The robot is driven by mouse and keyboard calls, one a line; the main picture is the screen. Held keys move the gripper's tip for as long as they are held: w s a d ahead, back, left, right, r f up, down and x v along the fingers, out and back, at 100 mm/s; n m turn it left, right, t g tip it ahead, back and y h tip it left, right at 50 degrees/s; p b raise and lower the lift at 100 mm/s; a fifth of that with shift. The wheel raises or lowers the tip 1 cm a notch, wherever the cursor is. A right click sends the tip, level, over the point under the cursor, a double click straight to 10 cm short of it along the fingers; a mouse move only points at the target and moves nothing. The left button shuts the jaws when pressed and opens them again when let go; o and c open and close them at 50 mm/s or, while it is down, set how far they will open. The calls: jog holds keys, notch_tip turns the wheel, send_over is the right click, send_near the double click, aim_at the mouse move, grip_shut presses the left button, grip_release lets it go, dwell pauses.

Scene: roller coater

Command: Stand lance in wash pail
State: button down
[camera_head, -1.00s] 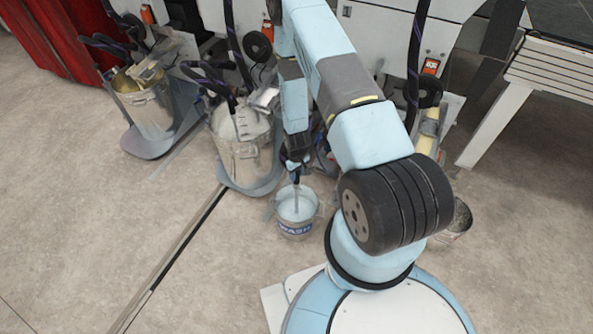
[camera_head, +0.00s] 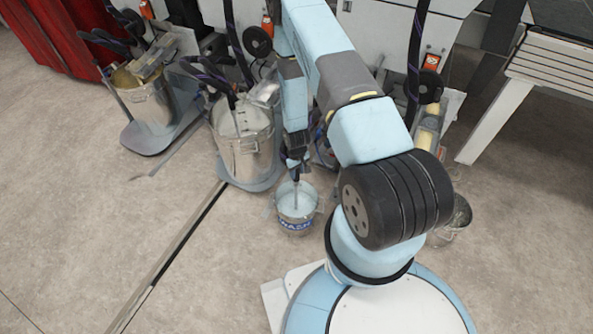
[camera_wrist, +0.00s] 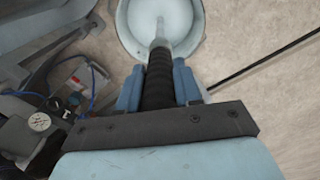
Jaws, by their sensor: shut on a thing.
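The wash pail (camera_head: 298,215) is a small metal bucket with a blue WASH label, standing on the floor in front of my arm, with pale liquid inside. My gripper (camera_head: 294,168) is just above it, pointing down. In the wrist view my gripper (camera_wrist: 159,88) is shut on the lance (camera_wrist: 159,42), around its black ribbed grip. The lance's grey tube runs down into the pail (camera_wrist: 200,25), and its lower end reaches into the pale liquid. In the head view the lance (camera_head: 296,195) looks near upright inside the pail. Whether its tip touches the bottom is hidden.
Two large metal drums (camera_head: 247,145) (camera_head: 147,97) with hoses stand on grey bases at the left. Another small bucket (camera_head: 452,222) is at the right, partly behind my arm. A floor groove (camera_head: 185,250) runs left of the pail. Machinery stands close behind; the front-left floor is clear.

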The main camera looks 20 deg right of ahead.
jog(key=shift+f, duration=0.6)
jog(key=c, duration=0.7)
grip_release()
notch_tip(320, 180, up, 14)
jog(key=shift+f, duration=0.15)
dwell(0.5)
